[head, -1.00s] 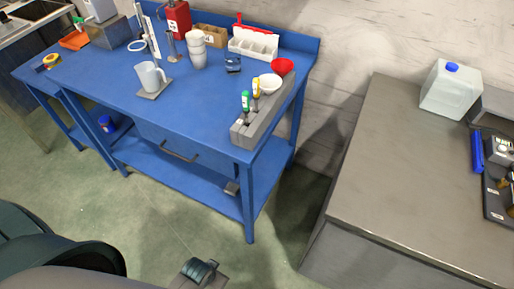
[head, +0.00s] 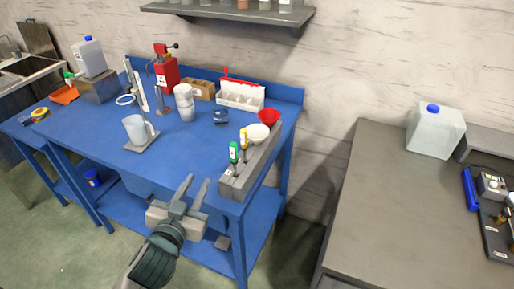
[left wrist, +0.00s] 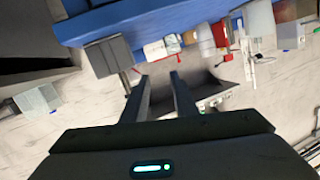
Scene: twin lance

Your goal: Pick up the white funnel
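The white funnel (head: 257,132) sits in the grey rack (head: 235,187) along the right end of the blue bench, with its wide mouth up. A red funnel (head: 269,117) is just behind it. My left gripper (head: 196,182) is in front of the bench's front edge, left of and nearer than the rack. Its fingers are apart with nothing between them, clear of the funnel. The left wrist view also shows the open fingers (left wrist: 160,82); I cannot make out the white funnel for sure there. My right gripper is out of view.
Green (head: 234,152) and yellow (head: 243,138) handled tools stand in the rack before the white funnel. A grey counter (head: 385,200) is at the right.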

